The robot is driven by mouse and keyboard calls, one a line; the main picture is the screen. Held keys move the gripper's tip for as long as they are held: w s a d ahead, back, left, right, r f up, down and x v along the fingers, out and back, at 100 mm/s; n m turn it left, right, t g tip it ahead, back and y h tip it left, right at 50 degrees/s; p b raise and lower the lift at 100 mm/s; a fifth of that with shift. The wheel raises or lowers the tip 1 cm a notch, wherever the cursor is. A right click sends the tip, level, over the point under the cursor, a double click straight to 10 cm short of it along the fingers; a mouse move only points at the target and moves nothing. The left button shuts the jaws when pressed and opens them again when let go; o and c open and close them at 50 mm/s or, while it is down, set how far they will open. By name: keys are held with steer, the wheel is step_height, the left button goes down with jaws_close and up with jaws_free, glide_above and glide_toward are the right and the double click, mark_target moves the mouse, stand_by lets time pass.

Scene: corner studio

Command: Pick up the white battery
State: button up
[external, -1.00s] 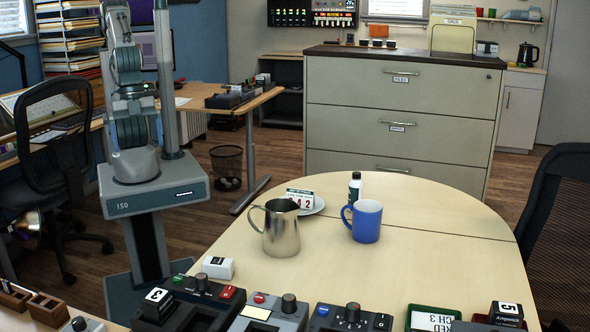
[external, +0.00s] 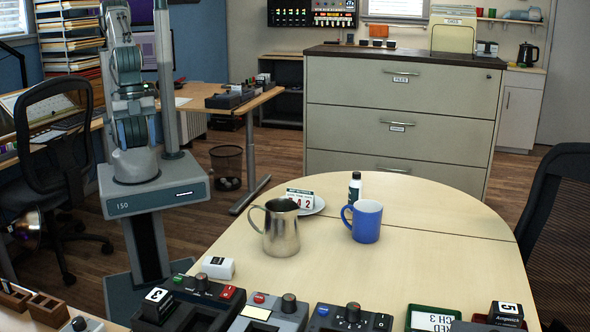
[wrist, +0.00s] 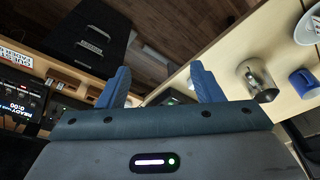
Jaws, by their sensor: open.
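A small white block (external: 218,267), which looks like the white battery, lies on the near left part of the table (external: 400,265), just behind the row of chargers.
Dark charger units (external: 268,314) line the near edge. An office chair (external: 55,165) stands left. The table's right half is mostly clear.

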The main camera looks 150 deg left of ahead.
steer(key=n+g+p, duration=0.2)
steer(key=n+g, duration=0.1)
steer(key=n, duration=0.8)
glide_above(217, 261)
step_height(217, 261, down, 10)
step_height(217, 261, down, 13)
steer(key=shift+a+f+p, duration=0.1)
steer(key=shift+f+p, duration=0.1)
steer(key=shift+p, duration=0.75)
steer(key=c, duration=1.2)
